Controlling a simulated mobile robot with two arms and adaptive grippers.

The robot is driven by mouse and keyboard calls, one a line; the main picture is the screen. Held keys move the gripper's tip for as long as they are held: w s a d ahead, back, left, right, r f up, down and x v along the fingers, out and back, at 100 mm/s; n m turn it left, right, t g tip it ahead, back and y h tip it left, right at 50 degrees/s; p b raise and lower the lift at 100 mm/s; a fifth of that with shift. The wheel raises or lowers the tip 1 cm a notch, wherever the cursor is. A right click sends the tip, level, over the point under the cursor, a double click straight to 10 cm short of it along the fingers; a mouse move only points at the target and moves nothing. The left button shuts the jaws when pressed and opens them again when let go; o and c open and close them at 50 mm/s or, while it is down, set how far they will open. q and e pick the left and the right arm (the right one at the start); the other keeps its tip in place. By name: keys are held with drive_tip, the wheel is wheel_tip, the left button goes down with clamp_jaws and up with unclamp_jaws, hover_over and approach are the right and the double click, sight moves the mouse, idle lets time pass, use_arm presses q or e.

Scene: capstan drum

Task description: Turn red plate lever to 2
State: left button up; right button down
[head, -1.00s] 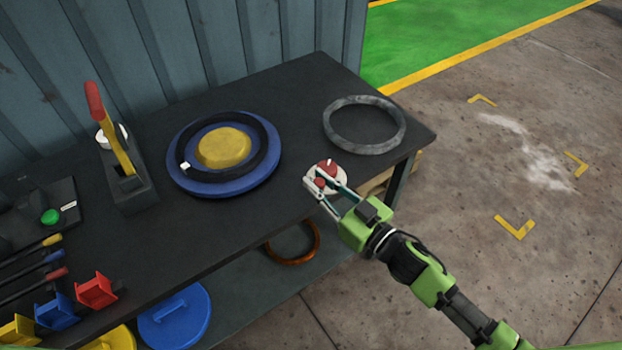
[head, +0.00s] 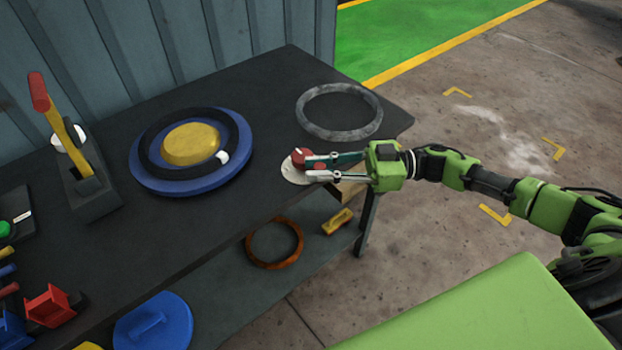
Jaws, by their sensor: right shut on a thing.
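The red lever (head: 300,157) sits on a pale round plate (head: 292,172) at the front edge of the dark table, right of the drum. Its red grip end points right. My right gripper (head: 318,167) comes in from the right and is shut on the red lever, with a finger on either side. The fingers hide part of the lever and plate. Any numbers on the plate are too small to read. The blue drum (head: 150,184) with a black ring and yellow centre (head: 190,145) stands on the table; a white mark (head: 222,157) is at its right. My left gripper is out of view.
A grey ring (head: 340,132) lies at the table's right end. A yellow lever with a red handle (head: 39,92) stands at the left. The lower shelf holds an orange ring (head: 290,262), a yellow block (head: 337,221) and a blue disc (head: 165,335).

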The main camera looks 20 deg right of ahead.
drive_tip(key=shift+w+d+f+n+g, duration=0.1)
drive_tip(key=shift+w+d+n+g, duration=0.05)
drive_tip(key=shift+n+g, duration=0.15)
drive_tip(key=shift+d+g+b, duration=0.15)
drive_tip(key=shift+g+b, duration=0.25)
drive_tip(key=shift+b, duration=0.2)
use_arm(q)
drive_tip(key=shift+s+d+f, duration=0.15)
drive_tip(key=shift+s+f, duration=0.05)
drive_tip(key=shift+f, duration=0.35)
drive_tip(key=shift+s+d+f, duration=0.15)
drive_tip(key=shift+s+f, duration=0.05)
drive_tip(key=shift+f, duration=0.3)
use_arm(e)
drive_tip(key=shift+r+n+y, duration=0.2)
drive_tip(key=shift+n+y, duration=0.1)
drive_tip(key=c, duration=1.9)
unclamp_jaws()
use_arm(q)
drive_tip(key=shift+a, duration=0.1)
